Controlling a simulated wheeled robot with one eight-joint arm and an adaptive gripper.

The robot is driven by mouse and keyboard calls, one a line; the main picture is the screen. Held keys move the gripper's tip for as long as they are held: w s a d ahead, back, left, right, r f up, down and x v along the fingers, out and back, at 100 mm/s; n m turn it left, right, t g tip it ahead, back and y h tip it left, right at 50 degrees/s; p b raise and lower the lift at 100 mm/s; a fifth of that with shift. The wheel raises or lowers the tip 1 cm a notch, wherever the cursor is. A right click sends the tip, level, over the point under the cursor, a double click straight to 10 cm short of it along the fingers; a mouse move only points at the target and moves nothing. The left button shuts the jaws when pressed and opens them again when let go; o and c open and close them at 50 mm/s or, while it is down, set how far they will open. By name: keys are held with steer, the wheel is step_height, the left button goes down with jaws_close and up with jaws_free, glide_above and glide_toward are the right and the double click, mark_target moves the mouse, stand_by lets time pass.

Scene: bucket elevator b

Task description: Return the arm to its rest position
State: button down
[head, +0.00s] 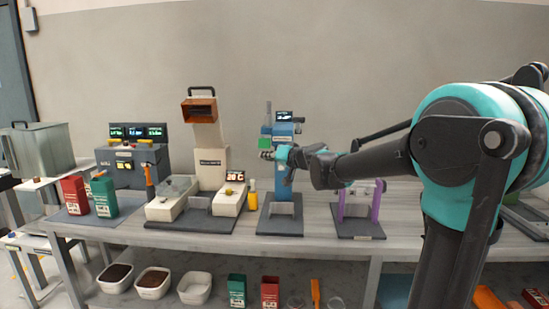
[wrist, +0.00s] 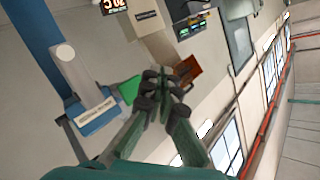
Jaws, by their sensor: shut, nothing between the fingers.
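My arm reaches in from the right of the head view, stretched to the left above the bench (head: 340,228). My gripper (head: 266,155) is in front of the blue machine (head: 283,190), near the green block (head: 266,143) on it. In the wrist view my gripper (wrist: 163,78) is shut, with its fingertips together and nothing between them. The green block (wrist: 130,90) shows just left of the fingers there. I cannot tell whether the gripper touches the machine.
A beige tower with an orange hopper (head: 199,110) stands left of the blue machine. A purple-framed stand (head: 358,203) sits below my arm. Further left are a control console (head: 130,160) and red and green cartons (head: 103,195). White tubs (head: 152,283) are on the lower shelf.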

steer(key=s+d+f+g+h, duration=0.3)
steer(key=s+d+f+h, duration=0.2)
steer(key=s+d+f, duration=0.8)
steer(key=s+d+f+m+g+h, duration=0.1)
steer(key=s+d+f+g+h, duration=0.3)
steer(key=s+d+f, duration=1)
steer(key=s+f+h, duration=0.2)
steer(key=s+f, duration=0.5)
steer(key=shift+s+d+f+m, duration=0.15)
steer(key=shift+d+f+m, duration=0.05)
steer(key=shift+f+m, duration=0.1)
